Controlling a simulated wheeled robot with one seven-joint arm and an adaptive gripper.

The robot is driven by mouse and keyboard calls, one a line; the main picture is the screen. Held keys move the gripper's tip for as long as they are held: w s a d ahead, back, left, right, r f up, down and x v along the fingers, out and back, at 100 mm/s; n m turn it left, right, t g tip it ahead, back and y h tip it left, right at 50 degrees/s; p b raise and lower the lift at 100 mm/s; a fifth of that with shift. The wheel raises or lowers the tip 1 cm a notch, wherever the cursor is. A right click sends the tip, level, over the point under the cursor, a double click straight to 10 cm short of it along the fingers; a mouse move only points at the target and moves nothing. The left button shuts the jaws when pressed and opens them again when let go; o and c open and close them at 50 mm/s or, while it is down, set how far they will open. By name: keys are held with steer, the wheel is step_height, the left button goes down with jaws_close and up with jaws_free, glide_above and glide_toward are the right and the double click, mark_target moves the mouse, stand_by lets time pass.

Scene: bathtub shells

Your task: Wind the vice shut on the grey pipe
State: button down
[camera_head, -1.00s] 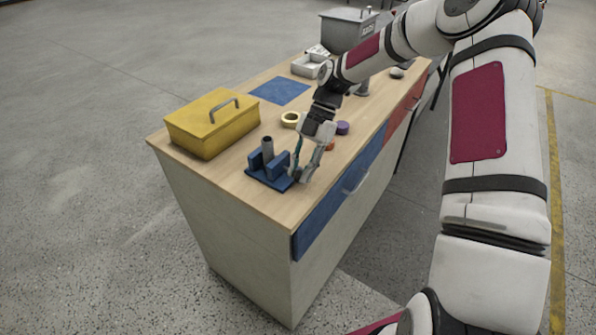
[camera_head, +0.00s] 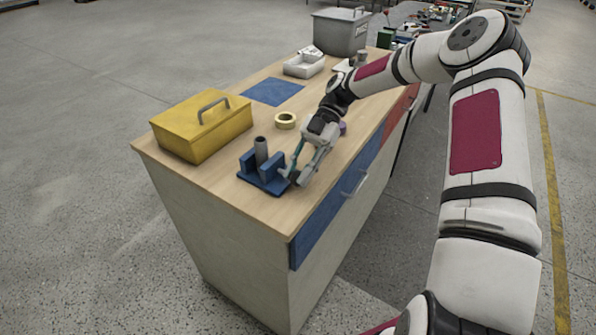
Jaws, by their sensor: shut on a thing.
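The blue vice (camera_head: 246,163) stands near the front corner of the workbench. The grey pipe (camera_head: 261,147) stands upright between its two blue jaws. I cannot tell whether both jaws touch the pipe. My gripper (camera_head: 296,178) is at the right side of the vice, its fingers reaching down and shut on the vice's handle. The handle is mostly hidden by the fingers.
A yellow toolbox (camera_head: 190,138) stands left of the vice. Behind are a yellow tape ring (camera_head: 285,120), a blue mat (camera_head: 272,92), a white tray (camera_head: 303,66) and a grey bin (camera_head: 341,37). A purple object (camera_head: 343,128) is partly hidden by my wrist.

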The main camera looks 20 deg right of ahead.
steer(key=shift+s+d+f, duration=0.15)
steer(key=shift+s+d, duration=0.1)
steer(key=shift+s, duration=0.1)
steer(key=c, duration=1.5)
jaws_free()
steer(key=shift+w, duration=0.1)
steer(key=shift+w+r, duration=0.1)
steer(key=shift+r, duration=0.1)
steer(key=shift+v, duration=5.9)
steer(key=shift+a+r, duration=0.1)
steer(key=shift+a, duration=0.1)
